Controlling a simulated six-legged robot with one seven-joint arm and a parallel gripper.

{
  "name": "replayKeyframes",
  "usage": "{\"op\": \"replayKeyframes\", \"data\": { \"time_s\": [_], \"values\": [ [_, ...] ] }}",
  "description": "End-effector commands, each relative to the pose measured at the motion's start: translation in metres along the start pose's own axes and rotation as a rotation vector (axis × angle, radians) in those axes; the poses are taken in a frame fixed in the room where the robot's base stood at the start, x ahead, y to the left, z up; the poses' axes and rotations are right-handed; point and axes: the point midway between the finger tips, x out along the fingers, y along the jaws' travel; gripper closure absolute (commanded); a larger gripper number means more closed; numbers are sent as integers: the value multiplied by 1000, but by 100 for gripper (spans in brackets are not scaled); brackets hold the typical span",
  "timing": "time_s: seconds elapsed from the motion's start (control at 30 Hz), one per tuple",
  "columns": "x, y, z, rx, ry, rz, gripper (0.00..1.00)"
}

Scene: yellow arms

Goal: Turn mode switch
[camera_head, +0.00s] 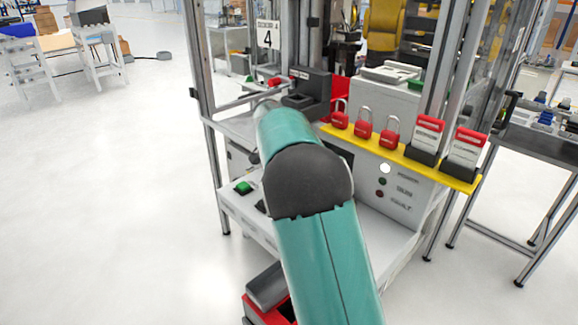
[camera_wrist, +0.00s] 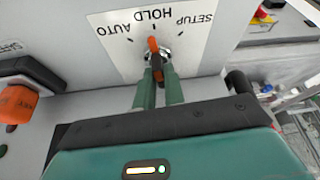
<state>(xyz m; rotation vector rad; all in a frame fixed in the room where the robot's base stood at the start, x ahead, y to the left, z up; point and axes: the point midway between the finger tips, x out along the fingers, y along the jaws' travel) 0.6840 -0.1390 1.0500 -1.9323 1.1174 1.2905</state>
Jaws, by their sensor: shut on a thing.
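The mode switch (camera_wrist: 154,47) is a small knob with an orange pointer, in the wrist view. It sits on a white label plate (camera_wrist: 195,48) marked AUTO, HOLD and SETUP. The pointer lies at the HOLD mark in the middle, between AUTO on the left and SETUP on the right. My gripper (camera_wrist: 159,82) has its two narrow green fingers close together on either side of the knob, shut on it. The fingers cover the lower part of the knob. In the head view my teal arm hides the switch and the gripper.
An orange-and-black device (camera_wrist: 16,102) juts from the panel at left in the wrist view. A black post (camera_wrist: 238,84) stands at right. In the head view, a yellow shelf (camera_head: 410,162) holds red padlocks (camera_head: 364,130) and red-topped tags. Open floor (camera_head: 110,200) lies left.

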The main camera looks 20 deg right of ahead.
Motion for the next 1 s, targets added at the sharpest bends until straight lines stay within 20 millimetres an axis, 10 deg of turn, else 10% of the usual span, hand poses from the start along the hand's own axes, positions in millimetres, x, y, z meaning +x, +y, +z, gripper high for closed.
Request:
{"op": "replayKeyframes", "data": {
  "time_s": [0.77, 0.9, 1.0],
  "values": [
    [-1, -1, 0, 124, -1, 50, 100],
    [-1, -1, 0, 123, -1, 50, 67],
    [0, -1, 0, 123, -1, 50, 67]
  ]
}}
